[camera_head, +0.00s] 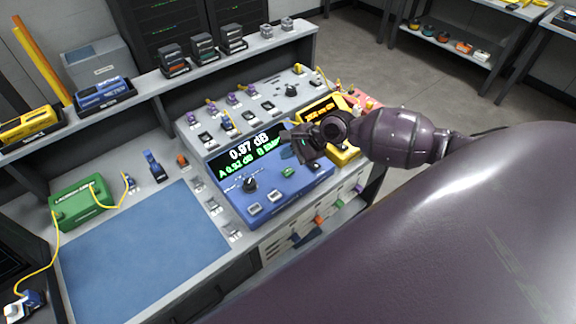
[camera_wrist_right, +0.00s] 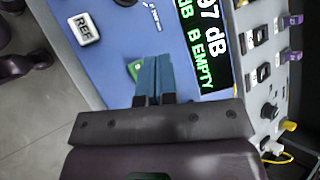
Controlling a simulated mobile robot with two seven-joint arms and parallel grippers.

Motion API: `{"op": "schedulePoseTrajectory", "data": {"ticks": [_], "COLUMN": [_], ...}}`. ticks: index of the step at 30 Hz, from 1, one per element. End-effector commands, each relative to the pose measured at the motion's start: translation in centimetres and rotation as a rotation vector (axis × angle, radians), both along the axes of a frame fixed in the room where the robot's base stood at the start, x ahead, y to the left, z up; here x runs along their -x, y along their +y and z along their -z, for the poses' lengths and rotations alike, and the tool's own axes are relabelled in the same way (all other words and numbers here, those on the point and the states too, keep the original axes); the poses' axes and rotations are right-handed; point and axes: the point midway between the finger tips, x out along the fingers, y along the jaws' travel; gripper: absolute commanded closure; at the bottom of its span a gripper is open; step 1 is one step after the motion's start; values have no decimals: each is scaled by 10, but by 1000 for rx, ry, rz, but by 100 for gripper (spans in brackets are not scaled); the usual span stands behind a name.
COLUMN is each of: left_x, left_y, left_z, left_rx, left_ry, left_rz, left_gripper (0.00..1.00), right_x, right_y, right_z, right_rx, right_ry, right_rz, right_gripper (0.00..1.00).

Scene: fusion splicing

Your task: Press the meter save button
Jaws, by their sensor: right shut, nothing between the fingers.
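The blue meter (camera_head: 309,187) stands on the bench with a lit display (camera_head: 250,154) reading 0.97 dB, with B EMPTY below. Its front face has a dark knob (camera_head: 249,184), pale buttons (camera_head: 255,208) and a green button (camera_head: 288,172). In the right wrist view, one pale button (camera_wrist_right: 85,28) reads REF. The green button (camera_wrist_right: 132,70) is partly hidden behind my fingers, so its label is unreadable and contact cannot be told. My right gripper (camera_head: 287,152) is shut and empty over the meter's right part; its blue fingers (camera_wrist_right: 152,60) are together. My left gripper is not in view.
A yellow device (camera_head: 345,155) stands just behind my right wrist. A green box (camera_head: 80,203) with a yellow cable and a blue mat (camera_head: 140,255) lie to the left. Small connectors fill the grey panel (camera_head: 215,140) behind the meter. A raised shelf (camera_head: 150,82) runs along the back.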

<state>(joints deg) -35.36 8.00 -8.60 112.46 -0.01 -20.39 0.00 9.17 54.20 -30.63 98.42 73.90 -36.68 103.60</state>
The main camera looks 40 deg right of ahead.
Motion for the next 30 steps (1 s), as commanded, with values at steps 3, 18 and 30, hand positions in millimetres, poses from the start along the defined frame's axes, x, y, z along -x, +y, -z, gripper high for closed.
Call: {"op": "schedulePoseTrajectory", "data": {"ticks": [3, 18, 30], "left_x": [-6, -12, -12], "left_y": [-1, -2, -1], "left_z": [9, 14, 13], "left_rx": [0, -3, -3], "left_ry": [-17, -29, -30], "left_rz": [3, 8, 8], "left_gripper": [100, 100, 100], "right_x": [0, 1, 1], "right_y": [0, 0, 0], "right_z": [14, 42, 42], "right_rx": [0, -2, -1], "right_ry": [2, 3, 3], "right_rz": [-1, 0, 0], "right_gripper": [100, 100, 100]}}
